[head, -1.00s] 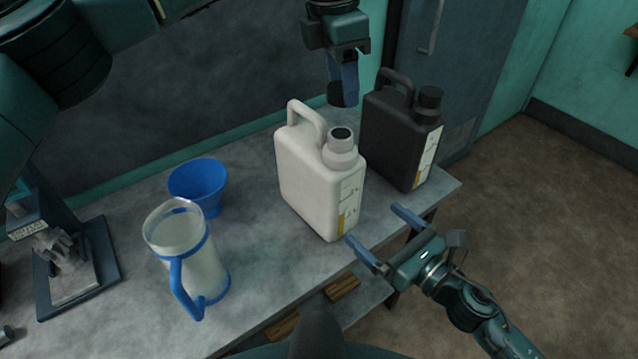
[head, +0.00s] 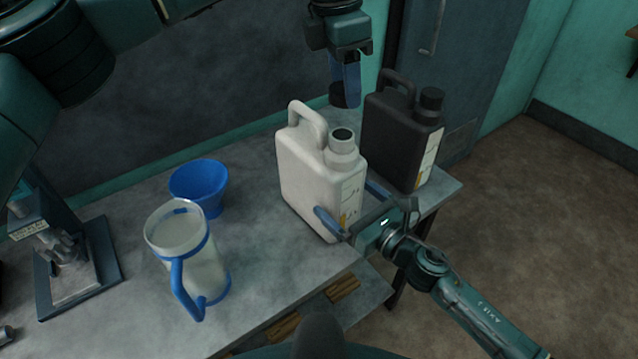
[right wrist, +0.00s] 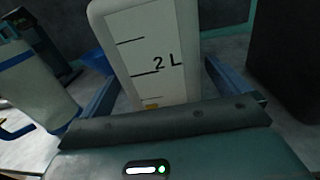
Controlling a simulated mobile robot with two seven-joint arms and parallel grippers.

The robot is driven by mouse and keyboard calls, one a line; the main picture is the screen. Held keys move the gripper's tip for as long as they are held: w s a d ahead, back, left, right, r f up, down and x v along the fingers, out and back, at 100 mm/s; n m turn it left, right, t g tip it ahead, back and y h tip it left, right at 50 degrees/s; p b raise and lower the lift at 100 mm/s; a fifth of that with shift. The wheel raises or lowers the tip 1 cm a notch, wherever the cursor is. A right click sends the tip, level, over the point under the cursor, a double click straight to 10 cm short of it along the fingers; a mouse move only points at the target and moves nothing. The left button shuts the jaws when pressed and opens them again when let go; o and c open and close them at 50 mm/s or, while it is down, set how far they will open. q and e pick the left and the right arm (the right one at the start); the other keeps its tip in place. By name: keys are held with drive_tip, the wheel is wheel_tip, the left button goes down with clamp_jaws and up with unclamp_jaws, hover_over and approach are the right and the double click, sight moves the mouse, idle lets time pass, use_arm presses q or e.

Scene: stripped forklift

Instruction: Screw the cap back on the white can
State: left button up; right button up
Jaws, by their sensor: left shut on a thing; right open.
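The white can (head: 305,175) stands upright on the bench with its neck (head: 342,140) open and uncapped. It also fills the middle of the right wrist view (right wrist: 148,50), its scale marked 2 L. My left gripper (head: 345,88) points down above and behind the can's neck, shut on a dark cap (head: 341,97). My right gripper (head: 350,208) is open, low at the can's near right side, with its fingers on either side of the can. In the right wrist view the can stands between the fingers; I cannot tell whether they touch it.
A black can (head: 400,135) with its cap on stands just right of the white can. A blue funnel (head: 198,186) and a clear jug with a blue handle (head: 180,250) stand to the left. A dark press-like device (head: 60,250) is at the far left.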

drive_tip(key=shift+x, duration=1.55)
drive_tip(key=shift+c, duration=0.4)
drive_tip(key=c, duration=1.2)
use_arm(q)
hover_over(343, 134)
drive_tip(key=shift+a+f, duration=0.15)
drive_tip(key=shift+f, duration=2.35)
drive_tip(key=shift+f, duration=0.9)
drive_tip(key=shift+f, duration=0.6)
use_arm(e)
drive_tip(key=shift+f, duration=0.1)
